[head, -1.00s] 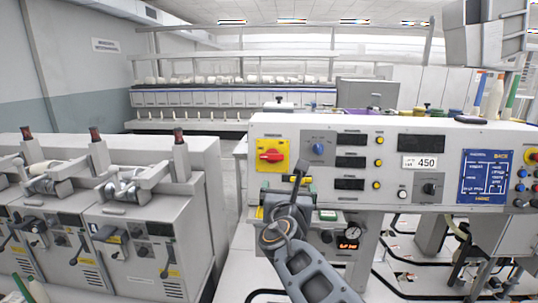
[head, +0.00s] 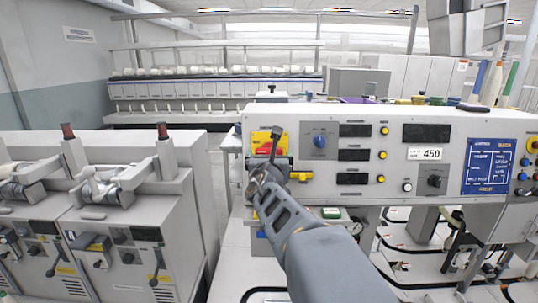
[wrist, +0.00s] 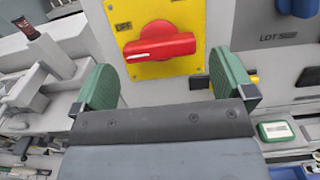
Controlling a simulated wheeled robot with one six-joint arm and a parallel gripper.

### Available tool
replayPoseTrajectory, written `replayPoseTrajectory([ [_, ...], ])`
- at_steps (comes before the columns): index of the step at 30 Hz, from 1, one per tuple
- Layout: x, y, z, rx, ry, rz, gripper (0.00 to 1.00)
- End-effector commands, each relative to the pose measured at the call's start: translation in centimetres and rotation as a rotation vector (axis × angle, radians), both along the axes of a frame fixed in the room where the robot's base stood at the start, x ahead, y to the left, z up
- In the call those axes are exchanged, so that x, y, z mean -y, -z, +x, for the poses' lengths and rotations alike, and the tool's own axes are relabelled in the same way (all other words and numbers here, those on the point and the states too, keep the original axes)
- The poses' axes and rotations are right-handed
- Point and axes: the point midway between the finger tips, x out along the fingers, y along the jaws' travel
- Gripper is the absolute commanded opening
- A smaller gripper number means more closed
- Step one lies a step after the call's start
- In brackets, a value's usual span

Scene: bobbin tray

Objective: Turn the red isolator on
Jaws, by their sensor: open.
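The red isolator (wrist: 160,47) is a rotary handle on a yellow plate (wrist: 118,12) on the grey panel. In the wrist view its handle lies nearly level, tilted slightly up to the right. In the head view the red handle (head: 264,150) shows only partly, behind my arm. My gripper (wrist: 165,85) is open, its two green fingers spread below and to either side of the handle. Nothing is between the fingers, and I see no contact with the handle. In the head view my gripper's fingers are mostly hidden by my wrist.
A blue knob (head: 319,141) sits right of the isolator, with displays and yellow buttons beyond it. Grey winding machines (head: 150,190) stand at the left, with a gap before the panel.

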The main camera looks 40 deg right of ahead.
Motion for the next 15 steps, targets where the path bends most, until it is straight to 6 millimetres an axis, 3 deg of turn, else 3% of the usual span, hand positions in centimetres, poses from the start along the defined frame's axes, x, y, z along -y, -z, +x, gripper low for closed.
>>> replayPoseTrajectory([
  [6, 1.6, 0.0, 2.2, -0.001, -0.001, 0.001, 1.0],
  [15, 2.2, 0.0, 3.2, 0.001, -0.004, 0.001, 1.0],
])
